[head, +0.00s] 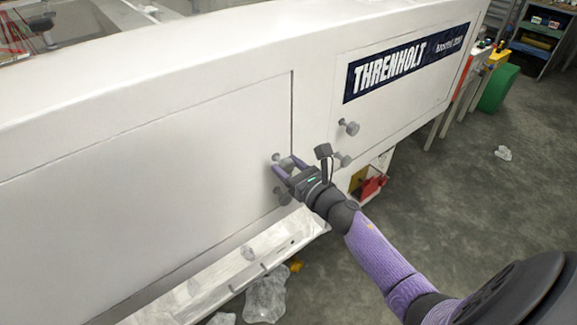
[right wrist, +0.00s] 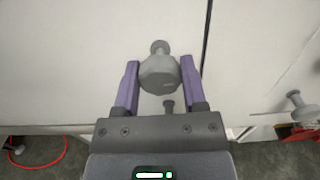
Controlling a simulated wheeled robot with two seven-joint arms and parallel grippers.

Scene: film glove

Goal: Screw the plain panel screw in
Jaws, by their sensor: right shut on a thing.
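The plain panel (head: 150,170) is a pale flat panel on the left of the machine's side. Near its right edge are grey knob-headed screws, one above the other. My right gripper (head: 284,167) is shut on the middle screw (head: 287,163). In the right wrist view the screw's faceted grey head (right wrist: 159,75) sits between the two purple fingers. An upper screw (head: 276,157) stands just above it, and a lower screw (head: 281,194) just below. How deep the held screw sits is hidden by its head. My left gripper is not in view.
The lettered THRENHOLT panel (head: 400,95) to the right carries screws (head: 349,127) of its own. A white tray (head: 235,268) runs below the plain panel, with clear plastic bags (head: 267,295) under it. A red bin (head: 372,187) stands below the machine. The floor at right is mostly clear.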

